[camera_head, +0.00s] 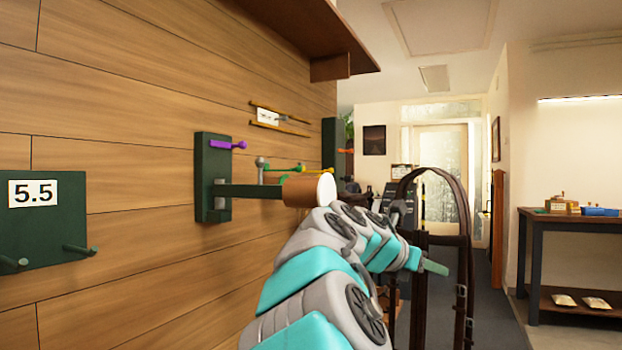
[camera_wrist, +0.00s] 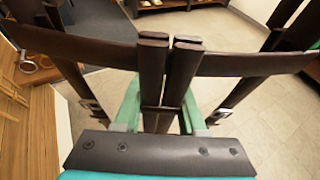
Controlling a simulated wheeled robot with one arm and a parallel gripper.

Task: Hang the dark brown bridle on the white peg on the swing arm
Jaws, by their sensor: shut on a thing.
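The dark brown bridle (camera_head: 462,250) hangs in loops of strap right of centre in the head view, in front of the walkway. My gripper (camera_wrist: 160,118) is shut on the bridle; in the wrist view its green fingers stand on either side of the upright straps (camera_wrist: 152,70). In the head view my arm hides part of the bridle's left side. A dark green arm (camera_head: 255,191) reaches out from a wall bracket and ends in a brown cylinder with a white end face (camera_head: 326,188), left of my gripper.
A purple peg (camera_head: 228,144) tops the bracket (camera_head: 212,160). Green, yellow and orange pegs (camera_head: 290,170) stick out behind the cylinder. A shelf (camera_head: 310,30) overhangs the wall. A green board marked 5.5 (camera_head: 45,225) is at left. A dark table (camera_head: 570,224) stands at right.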

